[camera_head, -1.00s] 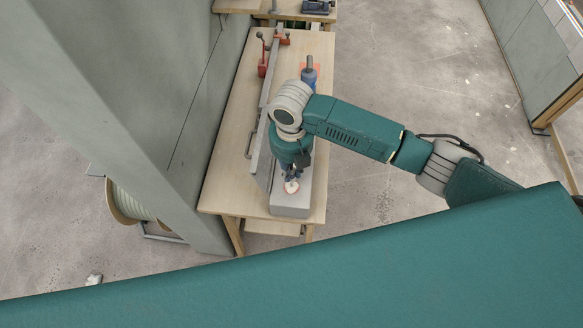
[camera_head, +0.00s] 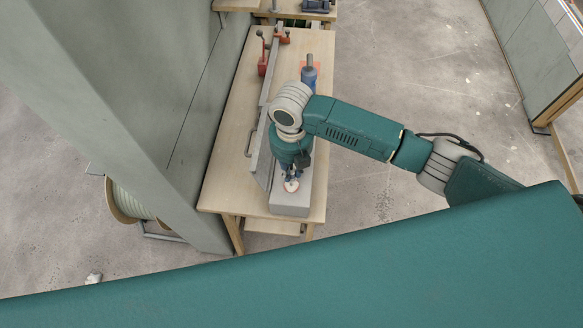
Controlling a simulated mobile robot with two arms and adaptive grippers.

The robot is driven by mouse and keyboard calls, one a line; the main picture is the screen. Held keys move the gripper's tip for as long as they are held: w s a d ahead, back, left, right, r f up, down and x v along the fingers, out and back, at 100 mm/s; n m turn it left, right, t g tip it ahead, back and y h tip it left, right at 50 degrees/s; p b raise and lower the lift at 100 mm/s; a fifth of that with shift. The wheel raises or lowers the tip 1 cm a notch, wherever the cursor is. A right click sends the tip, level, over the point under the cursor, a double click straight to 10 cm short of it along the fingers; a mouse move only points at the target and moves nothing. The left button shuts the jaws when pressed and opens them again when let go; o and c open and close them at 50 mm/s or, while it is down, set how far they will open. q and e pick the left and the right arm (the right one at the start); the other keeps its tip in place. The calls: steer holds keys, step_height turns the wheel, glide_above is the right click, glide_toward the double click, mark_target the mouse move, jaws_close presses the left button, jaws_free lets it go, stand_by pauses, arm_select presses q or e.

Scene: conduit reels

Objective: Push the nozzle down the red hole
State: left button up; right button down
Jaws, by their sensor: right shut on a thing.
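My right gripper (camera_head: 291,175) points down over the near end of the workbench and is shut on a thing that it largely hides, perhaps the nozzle. Just below the fingertips is a small round whitish spot with a reddish rim (camera_head: 291,186) on top of a grey block (camera_head: 290,206). This spot looks like the red hole. I cannot tell how deep the held thing sits in it. My left gripper is not in view.
The block stands on a wooden workbench (camera_head: 228,185). A long grey bar (camera_head: 262,140) with red clamps (camera_head: 268,52) runs along it. A blue bottle-like tool (camera_head: 309,75) stands on a red patch farther back. A grey wall stands left, with a cable reel (camera_head: 125,203) below.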

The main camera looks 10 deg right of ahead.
mark_target(292, 178)
steer(key=shift+f+b, duration=0.4)
steer(key=shift+f, duration=0.7)
steer(key=shift+f+b, duration=0.8)
steer(key=shift+f, duration=0.5)
steer(key=c, duration=1.6)
jaws_free()
steer(key=shift+o, duration=0.2)
steer(key=shift+r, duration=0.25)
step_height(292, 178, up, 12)
steer(key=shift+f, duration=0.25)
